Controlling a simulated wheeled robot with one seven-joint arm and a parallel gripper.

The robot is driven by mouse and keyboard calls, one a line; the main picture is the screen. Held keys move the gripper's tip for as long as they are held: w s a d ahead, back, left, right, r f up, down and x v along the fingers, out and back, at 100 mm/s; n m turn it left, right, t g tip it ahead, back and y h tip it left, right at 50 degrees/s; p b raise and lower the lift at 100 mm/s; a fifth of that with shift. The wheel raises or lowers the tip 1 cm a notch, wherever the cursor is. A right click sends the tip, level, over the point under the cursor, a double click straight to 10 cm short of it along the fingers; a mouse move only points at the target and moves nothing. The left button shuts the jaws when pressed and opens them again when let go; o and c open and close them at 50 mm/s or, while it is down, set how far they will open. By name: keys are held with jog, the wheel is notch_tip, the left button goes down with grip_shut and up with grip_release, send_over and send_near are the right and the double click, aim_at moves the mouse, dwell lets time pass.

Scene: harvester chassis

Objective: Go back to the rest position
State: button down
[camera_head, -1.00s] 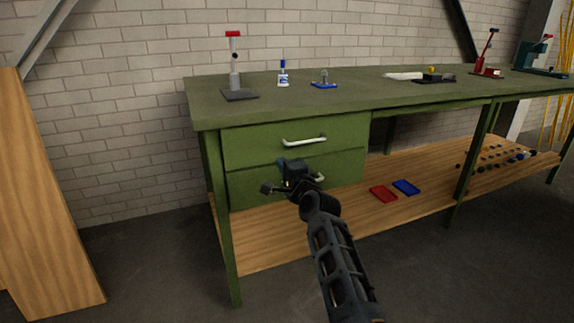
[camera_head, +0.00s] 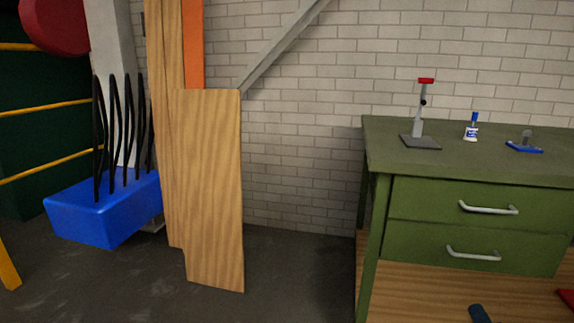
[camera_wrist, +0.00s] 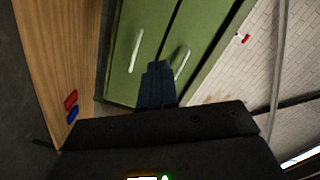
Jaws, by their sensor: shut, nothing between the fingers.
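My gripper (camera_wrist: 157,85) shows in the wrist view as dark fingers close together, shut and empty. It is in front of the green workbench's two drawers, apart from anything it could hold as far as I can see. In the head view only a small dark piece of my arm shows at the bottom right edge; the rest is out of frame. The upper drawer (camera_head: 420,200) and lower drawer (camera_head: 410,247) look closed, each with a pale handle. The handles also show in the wrist view, one on each side of the fingers.
The green workbench (camera_head: 384,150) carries a red-topped stand (camera_head: 420,115), a small bottle (camera_head: 471,130) and a blue-based part (camera_head: 525,147). Wooden boards (camera_head: 212,190) lean left, beside a blue block (camera_head: 105,210) with black rods. Red (camera_wrist: 71,98) and blue (camera_wrist: 72,114) trays lie on the lower shelf.

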jog(key=s+a+f+n+y, duration=0.1)
jog(key=s+a+f+n, duration=0.15)
jog(key=s, duration=0.65)
jog(key=s+a+f+n+y, duration=0.1)
jog(key=s+a+n, duration=0.3)
jog(key=s, duration=0.4)
jog(key=s+a+r+n+g+y, duration=0.1)
jog(key=s+a+r+n, duration=0.2)
jog(key=s, duration=0.6)
jog(key=s+a+r+n+y, duration=0.1)
jog(key=s+a+r+n, duration=0.15)
jog(key=s+a, duration=0.45)
jog(key=s+a+r+n+g, duration=0.1)
jog(key=s+a+r+n, duration=0.15)
jog(key=s+r, duration=0.4)
notch_tip(320, 180, up, 12)
jog(key=s+p, duration=0.1)
jog(key=p, duration=1.3)
jog(key=shift+d+y, duration=0.3)
jog(key=shift+d, duration=0.05)
